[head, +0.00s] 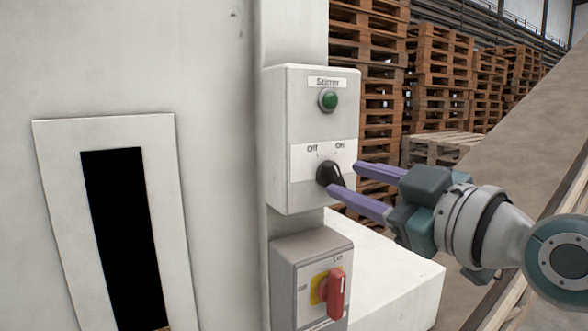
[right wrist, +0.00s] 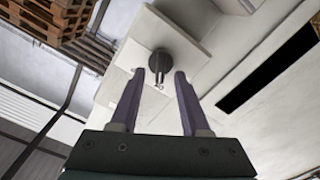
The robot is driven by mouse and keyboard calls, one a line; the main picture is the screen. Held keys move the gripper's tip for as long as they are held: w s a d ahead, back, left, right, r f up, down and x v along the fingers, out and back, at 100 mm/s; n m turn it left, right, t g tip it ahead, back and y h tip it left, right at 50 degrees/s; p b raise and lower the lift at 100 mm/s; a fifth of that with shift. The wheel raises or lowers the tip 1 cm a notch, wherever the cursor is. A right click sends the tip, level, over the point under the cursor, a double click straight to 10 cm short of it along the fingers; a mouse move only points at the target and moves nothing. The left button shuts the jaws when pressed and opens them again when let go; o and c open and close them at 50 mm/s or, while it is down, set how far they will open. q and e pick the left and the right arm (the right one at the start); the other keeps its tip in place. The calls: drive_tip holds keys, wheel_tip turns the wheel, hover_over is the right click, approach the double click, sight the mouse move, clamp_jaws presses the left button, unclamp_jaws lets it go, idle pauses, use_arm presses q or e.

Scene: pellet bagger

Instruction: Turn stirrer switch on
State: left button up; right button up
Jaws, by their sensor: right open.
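The stirrer box (head: 288,140) is a pale grey box with a "Stirrer" label, a green lamp (head: 328,100) and "Off" and "On" marks. Its black rotary switch (head: 327,173) sits below the marks; its exact setting is hard to tell. My right gripper (head: 343,178) is open, its two purple fingers reaching in from the right at the switch. In the right wrist view the switch (right wrist: 160,64) stands between and just beyond the fingertips (right wrist: 160,76), with no clear grip on it. My left gripper is not in view.
Below is a grey box with a red handle (head: 336,293) on yellow, also marked on and off. A white panel with a dark slot (head: 122,230) is at the left. A sloping brown surface (head: 520,140) lies at the right, with stacked pallets (head: 437,75) behind.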

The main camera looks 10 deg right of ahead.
sight(333, 176)
drive_tip(key=shift+x, duration=1.15)
drive_tip(key=shift+c, duration=0.3)
clamp_jaws()
